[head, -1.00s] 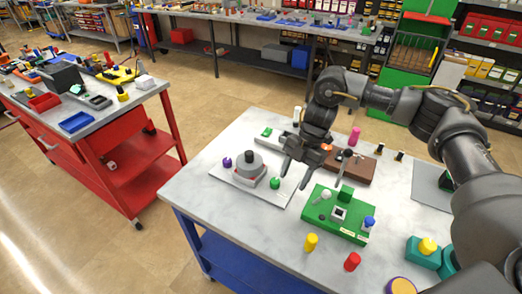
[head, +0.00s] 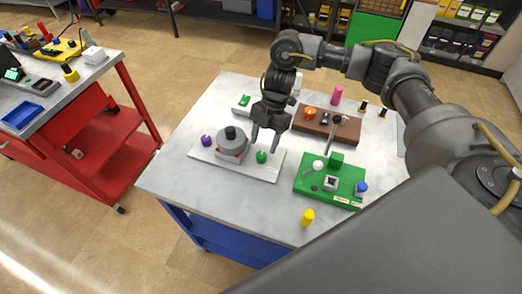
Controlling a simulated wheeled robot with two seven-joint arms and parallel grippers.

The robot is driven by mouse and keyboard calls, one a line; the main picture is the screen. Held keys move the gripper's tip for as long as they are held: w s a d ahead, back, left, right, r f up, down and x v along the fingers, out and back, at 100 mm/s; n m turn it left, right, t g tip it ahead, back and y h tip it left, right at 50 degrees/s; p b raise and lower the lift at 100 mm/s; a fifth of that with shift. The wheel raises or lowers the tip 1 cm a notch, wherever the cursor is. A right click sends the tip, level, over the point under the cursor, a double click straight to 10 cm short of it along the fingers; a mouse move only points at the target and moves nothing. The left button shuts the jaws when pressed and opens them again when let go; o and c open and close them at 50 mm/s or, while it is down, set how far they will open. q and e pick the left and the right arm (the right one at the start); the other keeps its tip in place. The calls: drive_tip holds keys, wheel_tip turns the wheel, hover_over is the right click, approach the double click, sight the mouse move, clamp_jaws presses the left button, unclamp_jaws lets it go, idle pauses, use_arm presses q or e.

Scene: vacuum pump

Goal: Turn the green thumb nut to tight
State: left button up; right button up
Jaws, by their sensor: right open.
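The green thumb nut (head: 261,157) is a small round knob on the right part of a pale plate (head: 232,172) on the grey-white table. The plate also carries the grey round vacuum pump (head: 233,146) and a purple knob (head: 206,141). My right gripper (head: 265,147) points down over the plate, its fingers apart. In the picture the nut shows between and just below the two fingertips; I cannot tell whether they touch it. My left gripper is out of view.
A green block with pegs (head: 311,187) stands right of the plate, and a brown board (head: 344,133) behind. A yellow cylinder (head: 307,217) stands near the front. My own arm covers the table's right side. A red cart (head: 84,150) stands left.

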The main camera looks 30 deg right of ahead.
sight(261, 155)
drive_tip(key=x, duration=0.3)
drive_tip(key=shift+f+p, duration=0.3)
drive_tip(key=shift+s+a+f, duration=0.1)
drive_tip(key=shift+s+f, duration=0.05)
drive_tip(key=shift+s, duration=0.2)
drive_tip(key=shift+w+a+f, duration=0.1)
drive_tip(key=shift+w+f, duration=0.15)
drive_tip(key=shift+f, duration=0.05)
drive_tip(key=shift+s, duration=0.15)
drive_tip(key=c, duration=1)
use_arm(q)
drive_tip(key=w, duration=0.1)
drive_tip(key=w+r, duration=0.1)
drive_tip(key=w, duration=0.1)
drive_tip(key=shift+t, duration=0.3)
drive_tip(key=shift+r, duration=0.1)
use_arm(e)
drive_tip(key=shift+r, duration=0.1)
